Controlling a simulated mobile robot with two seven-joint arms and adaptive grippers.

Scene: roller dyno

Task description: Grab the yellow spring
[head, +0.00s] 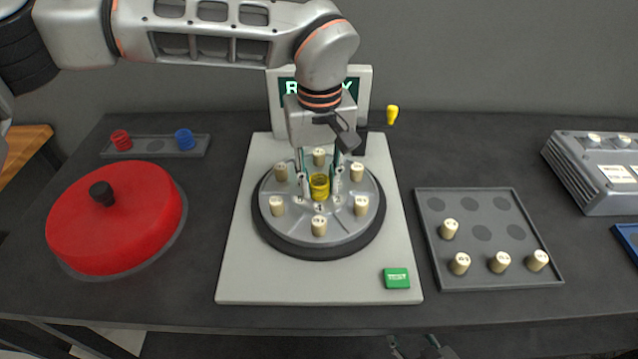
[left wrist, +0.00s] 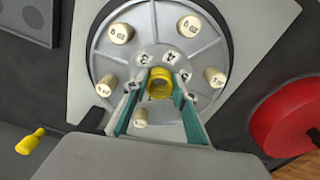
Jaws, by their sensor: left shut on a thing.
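The yellow spring (head: 319,186) stands at the middle of the round grey plate (head: 337,220). My left gripper (head: 320,183) comes down from above with its two fingers around the spring, shut on it. In the left wrist view, the spring (left wrist: 159,84) sits between the fingertips of the left gripper (left wrist: 158,86). The spring's lower end is partly hidden. Part of my right gripper (head: 416,345) shows dimly at the bottom edge of the head view, its tips apart and empty.
Several cream pegs (head: 277,206) stand around the spring on the plate. A grey tray (head: 425,270) with more pegs lies to the right. A red round lid (head: 120,230) and a small tray (head: 190,153) with red and blue springs are at left. A green button (head: 396,278) sits in front.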

